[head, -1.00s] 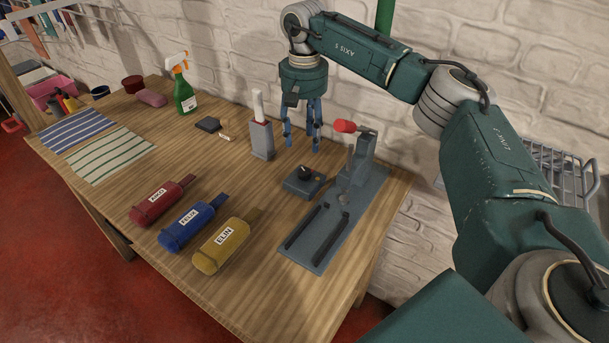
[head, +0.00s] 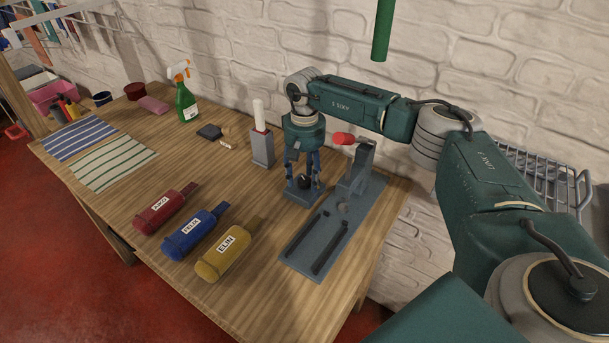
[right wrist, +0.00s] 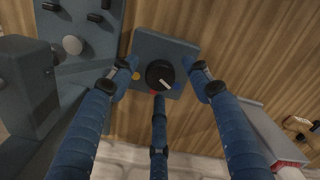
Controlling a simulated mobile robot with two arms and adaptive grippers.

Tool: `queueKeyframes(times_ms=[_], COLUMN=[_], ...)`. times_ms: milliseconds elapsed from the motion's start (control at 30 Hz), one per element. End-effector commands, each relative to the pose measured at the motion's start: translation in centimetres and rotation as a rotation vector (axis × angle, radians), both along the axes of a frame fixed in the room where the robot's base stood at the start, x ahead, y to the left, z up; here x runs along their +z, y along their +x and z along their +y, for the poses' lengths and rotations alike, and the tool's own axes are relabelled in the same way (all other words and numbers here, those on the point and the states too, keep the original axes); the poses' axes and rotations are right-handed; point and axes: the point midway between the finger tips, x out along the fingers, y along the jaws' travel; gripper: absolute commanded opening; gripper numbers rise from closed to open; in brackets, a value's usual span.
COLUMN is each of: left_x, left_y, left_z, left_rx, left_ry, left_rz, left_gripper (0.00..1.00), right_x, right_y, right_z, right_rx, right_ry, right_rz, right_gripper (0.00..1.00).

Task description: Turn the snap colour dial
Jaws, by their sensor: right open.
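The snap colour dial is a grey box (head: 304,197) with a black knob (head: 304,181) on the bench, beside the grey press. In the right wrist view the knob (right wrist: 160,74) has a white pointer mark aimed toward the lower right. A yellow-orange dot shows left of the knob, a red one below and a blue one at lower right. My right gripper (head: 303,168) points down over the dial. Its blue fingers stand open around the knob; I cannot tell whether any touches it. My left gripper is not in view.
A grey press (head: 358,165) with a red-knobbed lever and a railed base plate (head: 310,262) stands close right of the dial. A grey holder (head: 262,150) with a white stick is left. Red, blue and yellow labelled rolls lie in front. A spray bottle (head: 186,102) stands farther back.

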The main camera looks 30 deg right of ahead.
Motion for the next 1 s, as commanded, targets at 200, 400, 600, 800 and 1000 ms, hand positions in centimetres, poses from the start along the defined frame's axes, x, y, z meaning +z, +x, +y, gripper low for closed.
queueKeyframes(times_ms=[200, 400, 600, 800, 1000], left_x=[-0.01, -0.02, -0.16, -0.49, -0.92], left_y=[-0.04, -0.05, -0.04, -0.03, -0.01], left_z=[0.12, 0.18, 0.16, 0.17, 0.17], left_rx=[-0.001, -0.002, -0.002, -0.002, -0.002], left_ry=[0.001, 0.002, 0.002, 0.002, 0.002], left_rz=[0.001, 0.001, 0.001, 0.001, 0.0], left_gripper=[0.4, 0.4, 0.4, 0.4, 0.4], right_x=[0.04, 0.05, 0.03, -0.01, 0.0], right_y=[0.01, 0.01, 0.01, 0.02, 0.06], right_z=[0.02, 0.02, 0.02, 0.0, 0.01], right_rx=[0.0, -0.001, -0.035, -0.138, -0.307], right_ry=[0.0, 0.0, 0.0, 0.0, 0.0], right_rz=[0.0, 0.0, 0.0, -0.001, -0.002], right_gripper=[0.17, 0.04, 0.04, 0.04, 0.04])
